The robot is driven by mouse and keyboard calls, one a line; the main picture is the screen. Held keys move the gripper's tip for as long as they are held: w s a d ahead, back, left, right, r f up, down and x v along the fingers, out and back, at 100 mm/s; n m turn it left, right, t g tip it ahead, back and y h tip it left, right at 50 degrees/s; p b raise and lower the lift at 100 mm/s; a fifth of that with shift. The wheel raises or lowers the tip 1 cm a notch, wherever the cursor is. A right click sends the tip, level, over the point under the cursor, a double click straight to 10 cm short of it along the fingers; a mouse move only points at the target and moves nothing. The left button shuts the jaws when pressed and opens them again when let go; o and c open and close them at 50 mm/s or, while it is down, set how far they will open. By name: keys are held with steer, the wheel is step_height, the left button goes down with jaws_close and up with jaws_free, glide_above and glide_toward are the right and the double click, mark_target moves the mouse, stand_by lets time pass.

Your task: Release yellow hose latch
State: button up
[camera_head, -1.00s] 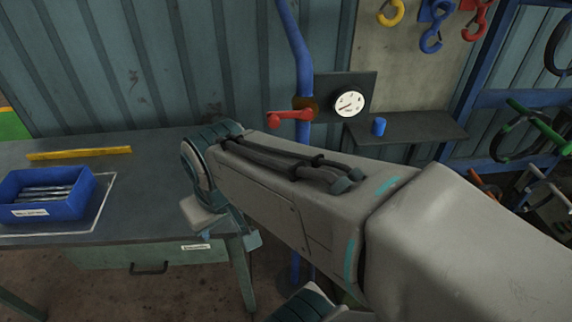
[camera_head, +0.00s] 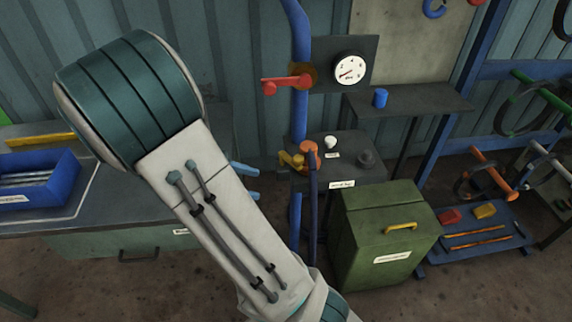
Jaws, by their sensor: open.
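The yellow hose latch (camera_head: 291,159) sits at the left front of a small dark stand, beside an orange coupling (camera_head: 310,154). A dark blue hose (camera_head: 312,205) hangs down from the coupling. I cannot tell the latch's exact position from this angle. My gripper (camera_head: 247,182) shows only as two light blue fingertips to the left of the latch, spaced apart, open, with nothing seen between them. The rest of the gripper is hidden behind my arm. The fingertips look apart from the latch.
The stand (camera_head: 347,144) also carries a white knob (camera_head: 330,142) and a dark knob (camera_head: 367,158). A blue pipe with a red lever (camera_head: 287,84) and a gauge (camera_head: 350,69) rises behind. A green case (camera_head: 385,235) stands at right. A workbench (camera_head: 75,220) with a blue bin (camera_head: 38,180) is left.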

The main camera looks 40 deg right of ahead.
mark_target(289, 160)
steer(key=w+f+n+h+b, duration=0.1)
steer(key=w+n+h+b, duration=0.15)
steer(key=w+h, duration=0.3)
steer(key=shift+n+h, duration=0.25)
steer(key=shift+n, duration=0.2)
steer(key=p+x, duration=0.1)
steer(key=x, duration=1.2)
steer(key=shift+s+d+p, duration=0.3)
steer(key=shift+p, duration=0.05)
